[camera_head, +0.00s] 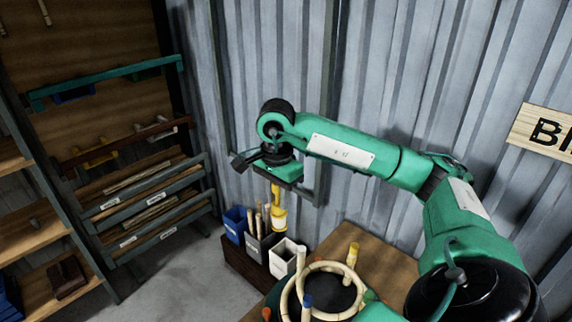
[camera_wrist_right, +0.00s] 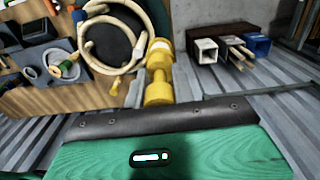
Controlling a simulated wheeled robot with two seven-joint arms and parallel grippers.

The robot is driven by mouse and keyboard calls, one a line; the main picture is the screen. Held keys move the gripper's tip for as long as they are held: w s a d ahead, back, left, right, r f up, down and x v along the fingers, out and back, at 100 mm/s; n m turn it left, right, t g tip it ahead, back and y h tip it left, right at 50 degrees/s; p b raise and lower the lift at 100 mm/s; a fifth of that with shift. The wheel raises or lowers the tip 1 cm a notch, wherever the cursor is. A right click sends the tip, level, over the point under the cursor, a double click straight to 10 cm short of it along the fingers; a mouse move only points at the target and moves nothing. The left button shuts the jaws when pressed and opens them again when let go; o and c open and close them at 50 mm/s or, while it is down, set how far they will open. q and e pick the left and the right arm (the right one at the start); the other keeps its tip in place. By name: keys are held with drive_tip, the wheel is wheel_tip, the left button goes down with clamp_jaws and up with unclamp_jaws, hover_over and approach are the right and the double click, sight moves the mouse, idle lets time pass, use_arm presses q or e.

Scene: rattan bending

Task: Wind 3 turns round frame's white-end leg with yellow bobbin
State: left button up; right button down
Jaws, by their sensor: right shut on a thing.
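The yellow bobbin (camera_head: 279,221) hangs upright below my right gripper (camera_head: 275,186), which is shut on it. The round rattan frame (camera_head: 289,299) sits on the bench, to the right of and below the bobbin in the head view. I cannot make out any strand round this leg. The frame also shows in the right wrist view (camera_wrist_right: 87,50). My left gripper is not in view.
The wooden bench (camera_head: 385,262) carries the frame. Behind it stand a white bin (camera_head: 285,262), a grey bin with sticks (camera_head: 262,250) and a blue bin (camera_head: 235,226). The corrugated wall is close behind my right arm.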

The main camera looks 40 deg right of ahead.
use_arm(q)
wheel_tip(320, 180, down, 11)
drive_tip(key=b, duration=1.1)
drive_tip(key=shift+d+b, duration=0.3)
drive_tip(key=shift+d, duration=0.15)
use_arm(e)
wheel_tip(320, 180, down, 12)
drive_tip(key=d+m, duration=0.2)
drive_tip(key=shift+s+d+f, duration=0.15)
drive_tip(key=shift+d+f, duration=0.1)
drive_tip(key=shift+d, duration=0.1)
